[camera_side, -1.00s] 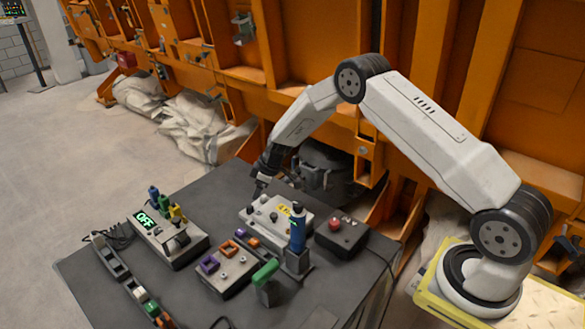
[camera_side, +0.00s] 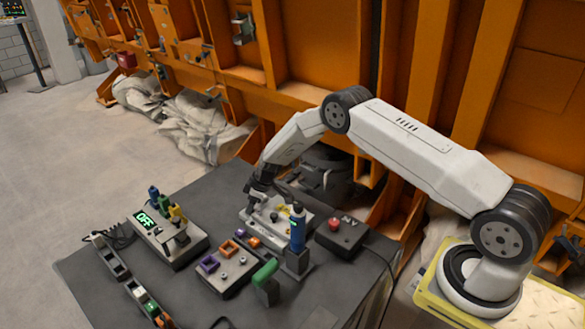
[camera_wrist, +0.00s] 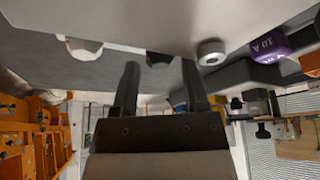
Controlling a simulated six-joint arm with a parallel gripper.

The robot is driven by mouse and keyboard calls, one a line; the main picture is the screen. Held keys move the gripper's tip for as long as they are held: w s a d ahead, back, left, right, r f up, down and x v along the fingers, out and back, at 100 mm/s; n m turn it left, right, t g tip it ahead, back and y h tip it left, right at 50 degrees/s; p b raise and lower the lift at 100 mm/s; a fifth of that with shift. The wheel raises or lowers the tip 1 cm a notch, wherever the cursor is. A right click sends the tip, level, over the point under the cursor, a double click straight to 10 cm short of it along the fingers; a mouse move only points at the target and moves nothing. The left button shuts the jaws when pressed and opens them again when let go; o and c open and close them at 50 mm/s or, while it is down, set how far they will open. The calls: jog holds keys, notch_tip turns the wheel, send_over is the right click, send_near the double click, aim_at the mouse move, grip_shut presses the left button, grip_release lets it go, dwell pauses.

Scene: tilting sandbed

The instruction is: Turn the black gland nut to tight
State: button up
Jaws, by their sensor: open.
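A dark, rounded part that looks like the black gland nut (camera_wrist: 158,60) shows in the wrist view, under the pale box face and between my fingertips. My gripper (camera_wrist: 160,66) is open, with one finger on each side of that part; I cannot tell whether they touch it. In the side view my gripper (camera_side: 250,204) points down at the left end of the light grey box (camera_side: 296,224). The nut cannot be made out there, behind my fingers. A pale hexagonal nut (camera_wrist: 84,48) and a pale round fitting (camera_wrist: 210,52) flank the dark part in the wrist view.
A blue bottle-like tool (camera_side: 298,232) stands at the box's right front. A red-button box (camera_side: 337,233) is to the right. A tray with purple and orange pieces (camera_side: 228,272), an "OFF" display box (camera_side: 167,240) and a green handle (camera_side: 265,272) stand on the dark table (camera_side: 95,268).

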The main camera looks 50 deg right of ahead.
jog(key=shift+w+a+f, duration=0.1)
jog(key=shift+w+f, duration=0.1)
jog(key=shift+f, duration=0.25)
grip_shut()
jog(key=shift+m, duration=0.3)
jog(key=shift+s+f+m+h, duration=0.1)
jog(key=shift+m+h, duration=0.4)
jog(key=shift+m, duration=0.6)
